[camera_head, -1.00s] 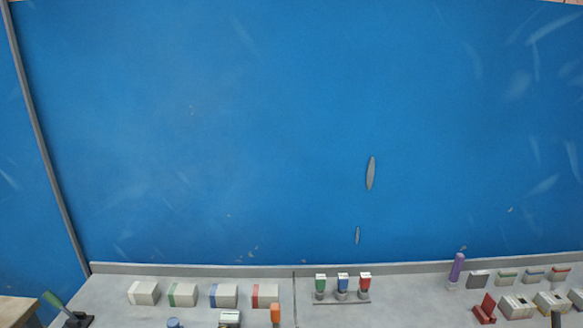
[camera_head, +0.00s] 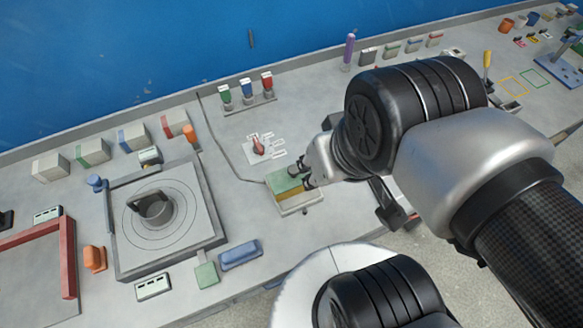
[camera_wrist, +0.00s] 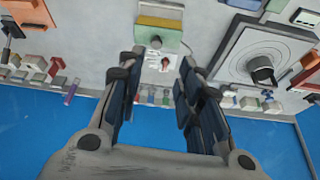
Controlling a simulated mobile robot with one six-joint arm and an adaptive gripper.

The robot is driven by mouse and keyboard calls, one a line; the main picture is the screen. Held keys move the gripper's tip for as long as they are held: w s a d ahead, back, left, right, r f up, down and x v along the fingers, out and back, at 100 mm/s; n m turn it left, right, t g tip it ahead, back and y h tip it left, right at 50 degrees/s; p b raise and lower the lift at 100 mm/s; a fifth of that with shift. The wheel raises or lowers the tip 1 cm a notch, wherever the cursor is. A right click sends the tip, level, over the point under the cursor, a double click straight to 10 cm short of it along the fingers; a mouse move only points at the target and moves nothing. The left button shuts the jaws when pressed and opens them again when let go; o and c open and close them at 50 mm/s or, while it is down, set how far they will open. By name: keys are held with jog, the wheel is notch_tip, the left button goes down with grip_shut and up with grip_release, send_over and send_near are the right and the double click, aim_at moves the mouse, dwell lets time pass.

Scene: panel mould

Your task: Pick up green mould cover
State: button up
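The green mould cover (camera_head: 283,181) is a small green block at one end of a low pale box with a yellow part (camera_head: 293,193) beside the green. In the wrist view the green cover (camera_wrist: 155,38) lies just past my fingertips, next to the yellow strip (camera_wrist: 160,22). My gripper (camera_wrist: 160,66) is open, its two fingers spread wide with nothing between them. In the head view my gripper (camera_head: 302,175) is right by the green cover and hides part of its right side; I cannot tell whether they touch.
A switch panel with a red lever (camera_head: 259,146) stands close behind the cover. A square plate with a round disc (camera_head: 190,229) is to the left, with a blue block (camera_head: 240,255) and a small green block (camera_head: 206,275) in front. A blue wall (camera_head: 120,60) closes the back.

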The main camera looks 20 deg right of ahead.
jog(key=shift+o, duration=0.2)
jog(key=shift+o, duration=1.4)
jog(key=shift+w+r+n+p, duration=0.2)
jog(key=shift+w+n+p, duration=0.1)
jog(key=shift+w+p, duration=0.05)
jog(key=shift+o, duration=0.3)
jog(key=w+n+g+p, duration=0.2)
jog(key=w+n+p, duration=0.2)
jog(key=w, duration=0.3)
jog(key=shift+w, duration=0.15)
jog(key=n+g+p, duration=0.3)
jog(key=n+p, duration=0.1)
jog(key=n, duration=0.1)
send_over(294, 169)
notch_tip(294, 169, down, 6)
jog(key=shift+n, duration=0.3)
notch_tip(294, 169, down, 18)
jog(key=b, duration=0.4)
jog(key=shift+r, duration=0.2)
